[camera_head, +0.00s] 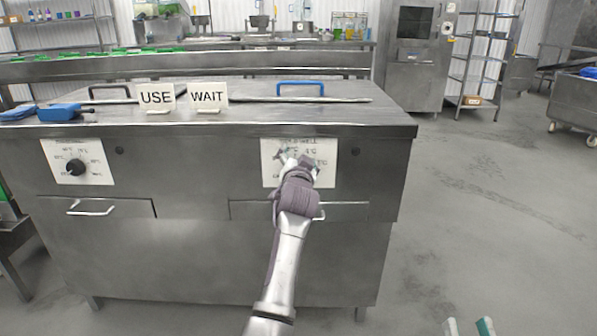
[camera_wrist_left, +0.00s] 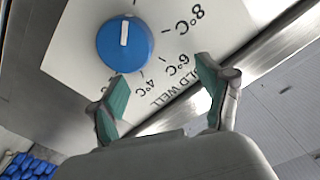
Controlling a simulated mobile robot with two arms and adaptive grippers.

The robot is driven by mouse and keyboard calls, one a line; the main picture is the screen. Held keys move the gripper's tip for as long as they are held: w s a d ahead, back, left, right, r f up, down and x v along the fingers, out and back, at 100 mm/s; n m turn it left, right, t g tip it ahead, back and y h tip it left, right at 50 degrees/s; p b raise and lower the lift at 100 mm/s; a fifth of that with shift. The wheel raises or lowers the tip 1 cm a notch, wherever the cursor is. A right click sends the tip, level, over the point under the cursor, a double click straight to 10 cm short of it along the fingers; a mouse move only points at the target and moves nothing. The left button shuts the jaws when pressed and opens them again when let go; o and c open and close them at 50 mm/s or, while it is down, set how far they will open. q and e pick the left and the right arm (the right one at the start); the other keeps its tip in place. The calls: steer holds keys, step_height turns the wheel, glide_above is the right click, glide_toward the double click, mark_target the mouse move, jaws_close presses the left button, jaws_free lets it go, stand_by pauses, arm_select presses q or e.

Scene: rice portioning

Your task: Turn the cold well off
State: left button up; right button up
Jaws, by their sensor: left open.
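The cold well's white dial panel (camera_head: 325,150) is on the right side of the steel counter's front. In the left wrist view its blue knob (camera_wrist_left: 125,44) has a white pointer mark towards the picture's top. Labels 4°C, 6°C and 8°C and the words COLD WELL (camera_wrist_left: 168,88) are printed beside it. I cannot tell which setting the pointer is at. My left gripper (camera_head: 298,158) is open in front of the panel and hides the knob in the head view. Its fingers (camera_wrist_left: 160,70) are apart, with the knob not between them. My right gripper (camera_head: 468,326) shows two separated fingertips at the bottom edge.
Another dial panel (camera_head: 94,160) with a black knob (camera_head: 76,167) is on the counter's left. Drawer handles (camera_head: 91,208) stick out below. USE (camera_head: 157,98) and WAIT (camera_head: 207,97) signs and a blue handle (camera_head: 300,84) are on top. The floor (camera_head: 490,220) to the right is clear.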

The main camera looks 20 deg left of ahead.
mark_target(299, 133)
arm_select(q)
step_height(299, 133, up, 6)
steer(key=shift+f, duration=0.25)
